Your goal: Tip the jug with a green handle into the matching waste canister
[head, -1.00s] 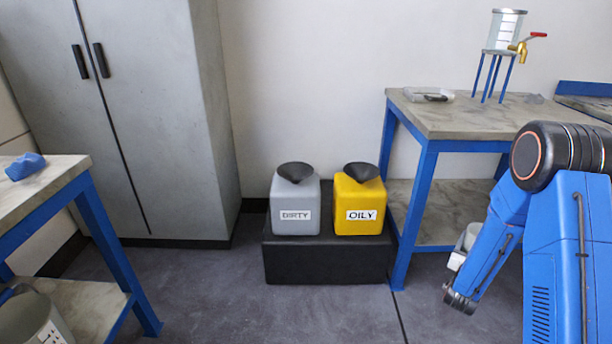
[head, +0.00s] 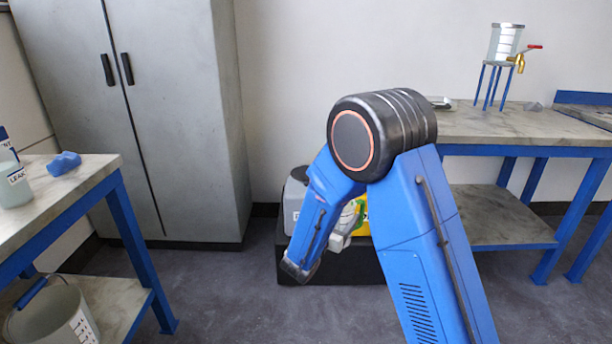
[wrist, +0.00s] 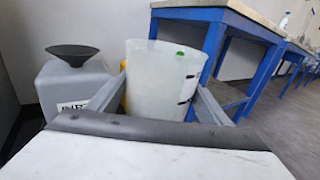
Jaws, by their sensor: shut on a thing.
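My gripper (wrist: 158,92) is shut on a translucent whitish jug (wrist: 160,75) with dark marks on its side. The jug looks roughly upright, and a small green spot shows through its wall. In the head view, part of the jug (head: 349,214) and a green piece show behind my arm. The yellow canister (head: 362,222) is mostly hidden by my arm and, in the wrist view, by the jug.
Both canisters stand on a black plinth (head: 345,267) against the wall. A blue-framed bench (head: 500,125) with a tapped vessel (head: 505,42) is at the right. Another bench (head: 80,190) at the left carries a pail (head: 52,317) below. A grey cabinet (head: 180,110) stands behind.

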